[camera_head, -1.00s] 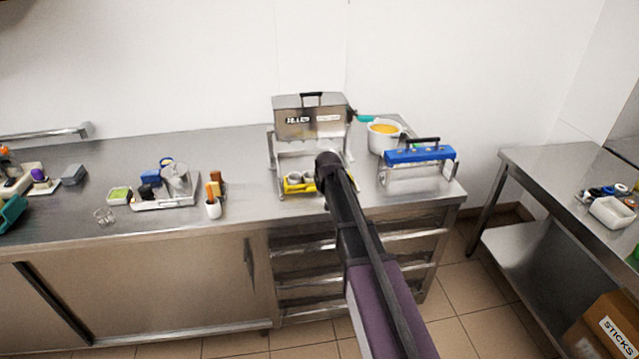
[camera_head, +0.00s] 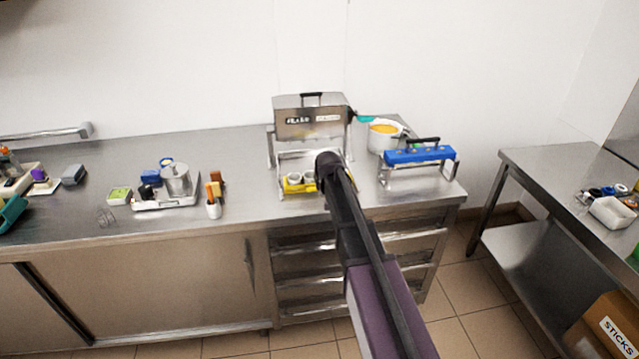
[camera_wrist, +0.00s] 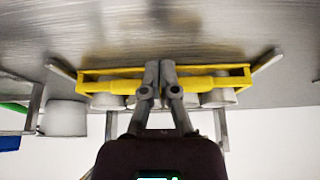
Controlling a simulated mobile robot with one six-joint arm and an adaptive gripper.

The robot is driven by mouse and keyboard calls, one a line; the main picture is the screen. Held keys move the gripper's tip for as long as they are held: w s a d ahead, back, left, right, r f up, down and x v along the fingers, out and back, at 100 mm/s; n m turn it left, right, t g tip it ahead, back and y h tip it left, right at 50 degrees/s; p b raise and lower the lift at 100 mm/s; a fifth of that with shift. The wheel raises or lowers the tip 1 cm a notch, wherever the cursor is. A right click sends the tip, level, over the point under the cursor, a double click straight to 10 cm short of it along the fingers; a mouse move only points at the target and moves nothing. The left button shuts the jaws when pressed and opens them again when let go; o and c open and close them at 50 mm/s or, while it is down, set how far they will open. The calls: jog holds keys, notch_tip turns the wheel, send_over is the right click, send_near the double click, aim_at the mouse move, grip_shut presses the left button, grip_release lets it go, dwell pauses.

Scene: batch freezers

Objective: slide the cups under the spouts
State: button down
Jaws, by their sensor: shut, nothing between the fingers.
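A yellow tray (camera_head: 291,190) stands on the counter under a steel box-shaped dispenser (camera_head: 307,130) on legs. Small pale cups (camera_head: 308,177) sit in the tray. The rest of the tray is behind my arm in the head view. In the wrist view, the yellow tray (camera_wrist: 115,87) spans the middle, with cups (camera_wrist: 218,98) along it, partly hidden. My gripper (camera_wrist: 160,66) is shut and empty, its fingertips over the middle of the tray's long side. I cannot tell if they touch it. The spouts are not clearly visible.
A white pot (camera_head: 380,140) with orange contents and a blue-topped rack (camera_head: 420,155) stand right of the dispenser. A tray with a steel canister (camera_head: 176,180) and a holder (camera_head: 213,209) with utensils stand left. The counter between holder and dispenser is clear.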

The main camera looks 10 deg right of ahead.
jog(key=shift+w, duration=0.15)
jog(key=shift+w, duration=8.45)
jog(key=shift+s, duration=0.35)
jog(key=shift+s, duration=0.3)
jog(key=shift+r, duration=0.1)
jog(key=shift+s+p+v, duration=0.15)
jog(key=shift+p+v, duration=1.15)
jog(key=shift+v, duration=0.15)
jog(key=shift+s+p+v, duration=0.15)
jog(key=shift+p+v, duration=1.1)
jog(key=shift+v, duration=0.2)
jog(key=shift+f, duration=0.2)
